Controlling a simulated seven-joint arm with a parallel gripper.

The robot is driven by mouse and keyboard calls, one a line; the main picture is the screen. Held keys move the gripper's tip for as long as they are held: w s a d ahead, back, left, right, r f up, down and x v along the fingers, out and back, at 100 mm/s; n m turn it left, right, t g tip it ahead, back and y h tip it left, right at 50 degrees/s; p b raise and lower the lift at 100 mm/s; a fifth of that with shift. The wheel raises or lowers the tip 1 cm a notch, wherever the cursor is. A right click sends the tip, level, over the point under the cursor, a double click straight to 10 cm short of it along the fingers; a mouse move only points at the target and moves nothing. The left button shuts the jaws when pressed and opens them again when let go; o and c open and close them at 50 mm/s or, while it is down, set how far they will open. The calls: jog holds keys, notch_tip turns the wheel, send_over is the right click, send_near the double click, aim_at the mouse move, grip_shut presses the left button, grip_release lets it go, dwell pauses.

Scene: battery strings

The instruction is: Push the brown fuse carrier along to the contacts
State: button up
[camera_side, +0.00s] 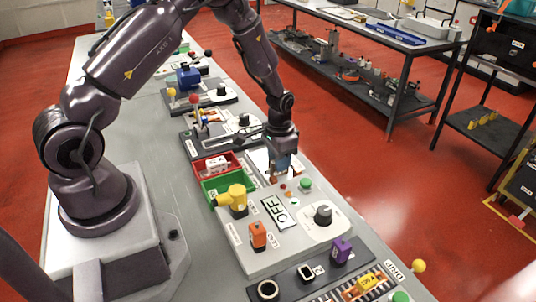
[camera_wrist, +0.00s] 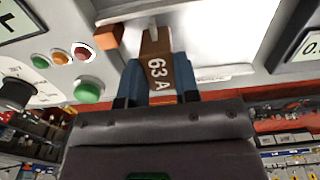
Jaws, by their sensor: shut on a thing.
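The brown fuse carrier (camera_wrist: 157,62), marked 63 A, sits between the two blue fingers of my gripper (camera_wrist: 158,82) in the wrist view. My gripper is shut on it. A narrow pale metal piece (camera_wrist: 153,28) shows just beyond the carrier's far end; I cannot tell whether it is a contact or part of the carrier. In the side view my gripper (camera_side: 283,162) points down at the panel's far end, low over a white area, and mostly hides the carrier. The contacts cannot be made out clearly.
An orange-brown block (camera_wrist: 107,36) lies close left of the carrier. A green button (camera_wrist: 88,90) and small lamps are nearby. The panel (camera_side: 270,262) also bears an OFF sign (camera_side: 275,211), a rotary knob (camera_side: 323,214) and a yellow part (camera_side: 237,198). Red (camera_side: 198,172) and green bins adjoin it.

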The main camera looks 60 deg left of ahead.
jog(key=shift+d, duration=1.65)
jog(key=o, duration=1)
notch_tip(320, 180, up, 13)
jog(key=s+d+r+t, duration=0.2)
jog(key=s+r, duration=0.4)
jog(key=s+d+r+t, duration=0.1)
jog(key=s+d+r, duration=0.2)
jog(key=s+r, duration=0.3)
jog(key=s+d+r+t, duration=0.2)
jog(key=s+r, duration=0.5)
jog(key=s, duration=0.1)
jog(key=shift+d+r+t, duration=0.1)
jog(key=shift+d+t, duration=0.2)
jog(key=shift+d, duration=0.05)
